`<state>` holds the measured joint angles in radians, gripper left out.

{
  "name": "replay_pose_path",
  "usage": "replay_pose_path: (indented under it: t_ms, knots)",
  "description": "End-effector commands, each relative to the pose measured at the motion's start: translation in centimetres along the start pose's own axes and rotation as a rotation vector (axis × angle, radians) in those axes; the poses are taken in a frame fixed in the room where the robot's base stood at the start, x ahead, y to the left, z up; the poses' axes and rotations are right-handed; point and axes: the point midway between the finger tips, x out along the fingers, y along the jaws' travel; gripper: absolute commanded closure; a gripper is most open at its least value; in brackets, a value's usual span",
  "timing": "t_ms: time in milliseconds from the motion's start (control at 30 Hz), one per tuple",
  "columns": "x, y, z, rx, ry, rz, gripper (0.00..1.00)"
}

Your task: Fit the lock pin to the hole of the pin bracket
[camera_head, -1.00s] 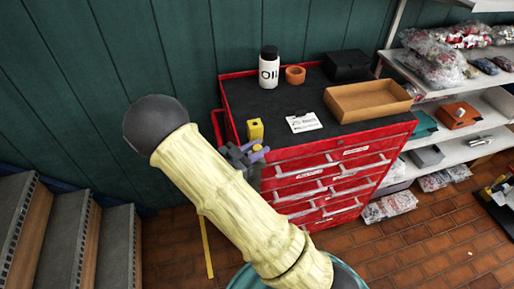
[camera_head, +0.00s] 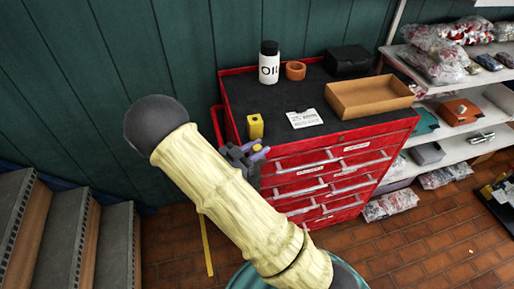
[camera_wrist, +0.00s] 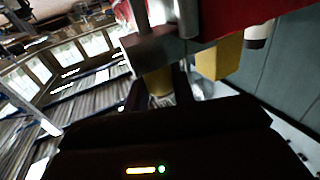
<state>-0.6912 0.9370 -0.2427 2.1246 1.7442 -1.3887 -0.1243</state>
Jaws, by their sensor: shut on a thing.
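The pin bracket, seen as a small yellow block (camera_head: 255,126), stands on the near left corner of the cabinet top. It also shows as a yellow block in the wrist view (camera_wrist: 218,58). My gripper (camera_head: 258,151) is just in front of and below the bracket in the head view, by the cabinet's left front edge. It is shut on a small yellow piece, which appears to be the lock pin (camera_wrist: 159,82). Most of the pin is hidden by the fingers. A gap shows between pin and bracket in the wrist view. The bracket's hole cannot be made out.
The red tool cabinet (camera_head: 340,139) carries a white oil bottle (camera_head: 269,68), an orange ring (camera_head: 295,71), a black box (camera_head: 348,59), a card (camera_head: 304,119) and an open brown tray (camera_head: 368,107). Shelves (camera_head: 470,145) stand at right, steps (camera_head: 60,240) at left.

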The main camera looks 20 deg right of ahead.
Motion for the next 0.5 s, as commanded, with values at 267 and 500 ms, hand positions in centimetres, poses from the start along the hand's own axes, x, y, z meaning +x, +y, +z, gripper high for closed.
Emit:
replay_pose_path:
  t_ms: [267,500]
  knots:
    - [0.0,0.0,0.05,0.0,0.0,0.0,0.5]
    - [-0.2,-0.03,0.09,0.0,-0.001,-0.001,0.5]
